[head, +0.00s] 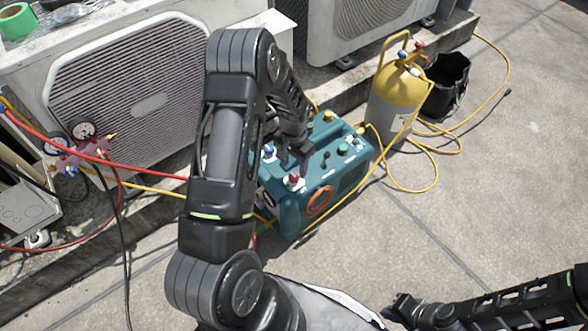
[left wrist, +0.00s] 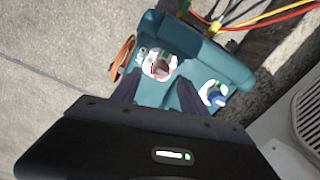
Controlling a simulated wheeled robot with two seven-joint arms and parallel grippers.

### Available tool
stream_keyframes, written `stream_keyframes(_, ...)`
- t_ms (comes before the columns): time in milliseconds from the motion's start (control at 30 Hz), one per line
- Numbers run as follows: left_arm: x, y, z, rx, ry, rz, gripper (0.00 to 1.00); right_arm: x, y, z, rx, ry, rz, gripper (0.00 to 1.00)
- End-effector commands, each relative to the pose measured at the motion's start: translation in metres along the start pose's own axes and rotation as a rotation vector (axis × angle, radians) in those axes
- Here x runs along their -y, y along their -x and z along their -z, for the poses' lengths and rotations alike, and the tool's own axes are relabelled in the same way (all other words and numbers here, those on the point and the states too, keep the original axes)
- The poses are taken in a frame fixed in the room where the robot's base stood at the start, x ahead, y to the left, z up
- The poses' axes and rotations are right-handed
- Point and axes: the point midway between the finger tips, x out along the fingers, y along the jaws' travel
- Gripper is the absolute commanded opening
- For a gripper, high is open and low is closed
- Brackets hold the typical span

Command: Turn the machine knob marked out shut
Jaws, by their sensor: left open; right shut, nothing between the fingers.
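The teal machine (head: 333,186) stands on the paved ground. It has a red knob on a white base (head: 294,181) near its front edge and a blue knob (head: 268,152) further back. The left wrist view shows the red knob (left wrist: 160,69) just beyond and between the fingertips, and the blue knob (left wrist: 213,97) to its right. Small lettering by the red knob is too small to read surely. My left gripper (head: 301,152) is open just above the red knob; contact cannot be told. My right gripper (head: 401,305) is shut and empty at the lower right, far from the machine.
A yellow-topped cylinder (head: 396,97) and a black bucket (head: 449,84) stand behind right. Yellow hoses (head: 436,165) loop over the ground. A gauge manifold (head: 85,150) with red hoses is left, before a condenser unit (head: 130,92).

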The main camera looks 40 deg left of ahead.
Motion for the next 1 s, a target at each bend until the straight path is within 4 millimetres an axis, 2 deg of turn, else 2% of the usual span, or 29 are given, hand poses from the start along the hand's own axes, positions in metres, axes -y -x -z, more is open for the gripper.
stream_keyframes(33, 0.0, 0.012, 0.001, -0.002, 0.0, 0.0, 0.52, 0.002, 0.004, -0.001, 0.002, 0.001, 0.001, 0.0)
stream_keyframes(100, 0.0, 0.021, 0.001, -0.002, -0.001, 0.0, 0.52, 0.003, 0.006, -0.001, 0.002, 0.002, 0.001, 0.0)
stream_keyframes(233, 0.0, 0.032, 0.0, 0.0, 0.0, 0.0, 0.52, 0.004, 0.008, -0.001, 0.002, 0.002, 0.001, 0.0)
stream_keyframes(833, 0.0, 0.033, 0.0, -0.001, 0.003, 0.001, 0.52, 0.003, 0.007, 0.0, 0.001, 0.001, 0.0, 0.0)
stream_keyframes(1000, -0.001, 0.03, 0.016, -0.084, 0.046, 0.005, 0.52, 0.003, 0.007, 0.0, 0.001, 0.001, 0.001, 0.0)
